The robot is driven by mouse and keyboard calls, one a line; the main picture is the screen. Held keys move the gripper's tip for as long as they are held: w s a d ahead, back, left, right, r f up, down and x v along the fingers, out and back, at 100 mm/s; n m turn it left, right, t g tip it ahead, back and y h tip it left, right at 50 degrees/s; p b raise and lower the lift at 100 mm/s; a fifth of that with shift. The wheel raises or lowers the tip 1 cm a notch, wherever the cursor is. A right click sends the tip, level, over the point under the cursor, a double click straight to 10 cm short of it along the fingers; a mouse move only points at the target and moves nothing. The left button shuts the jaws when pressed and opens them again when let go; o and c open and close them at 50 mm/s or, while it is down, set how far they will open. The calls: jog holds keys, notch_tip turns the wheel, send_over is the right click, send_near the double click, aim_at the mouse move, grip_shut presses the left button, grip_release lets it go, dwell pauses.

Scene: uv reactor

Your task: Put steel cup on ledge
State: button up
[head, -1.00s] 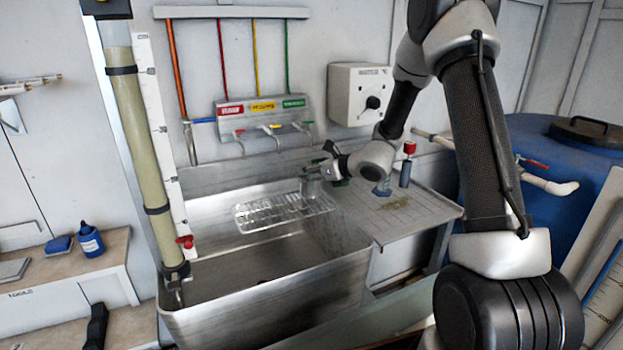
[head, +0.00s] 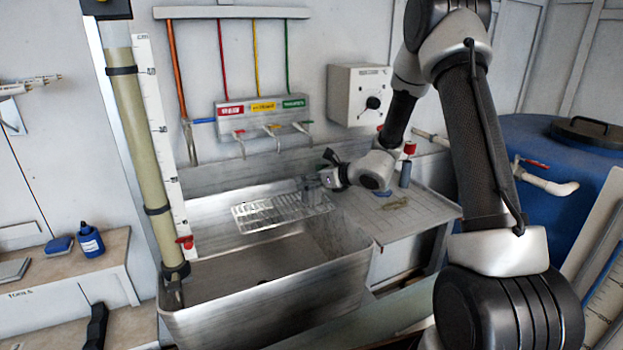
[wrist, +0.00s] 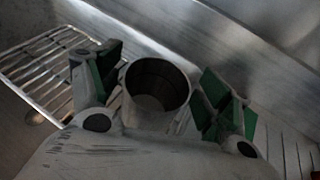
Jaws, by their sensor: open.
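The steel cup (wrist: 157,88) is a grey, open-topped cylinder in the wrist view. It stands upright and looks empty inside. My gripper (wrist: 163,76) is open, with one green-padded finger on each side of the cup and gaps visible between pads and cup. In the head view my gripper (head: 328,174) is low over the right end of the wire rack, where the cup (head: 311,188) shows small and partly hidden. Which surface is the ledge I cannot tell for sure; a ribbed drainboard (head: 425,212) lies right of the sink, and a narrow rim runs behind it.
The wire rack (head: 270,213) spans the back of the steel sink (head: 265,310). A red-capped bottle (head: 406,172) stands behind my wrist on the drainboard. Taps (head: 270,130) and a white box (head: 358,95) are on the wall. A blue tank (head: 570,150) is at right.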

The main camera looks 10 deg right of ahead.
jog(key=v, duration=1.2)
jog(key=s+a+r+n+g, duration=0.3)
jog(key=s+r+n+g, duration=0.1)
jog(key=s+n, duration=0.6)
jog(key=s+a+r+n+g, duration=0.2)
jog(key=s+r+n+g, duration=0.15)
jog(key=s+n, duration=0.55)
jog(key=s+d+r+n+h, duration=0.3)
jog(key=s+d+n, duration=0.2)
jog(key=s+d, duration=0.2)
jog(key=s+d+r+n+h, duration=0.3)
jog(key=s+d+n+h, duration=0.1)
jog(key=s+d+n, duration=0.1)
jog(key=shift+s+d+t, duration=0.35)
jog(key=shift+s+d, duration=0.55)
jog(key=shift+s, duration=0.05)
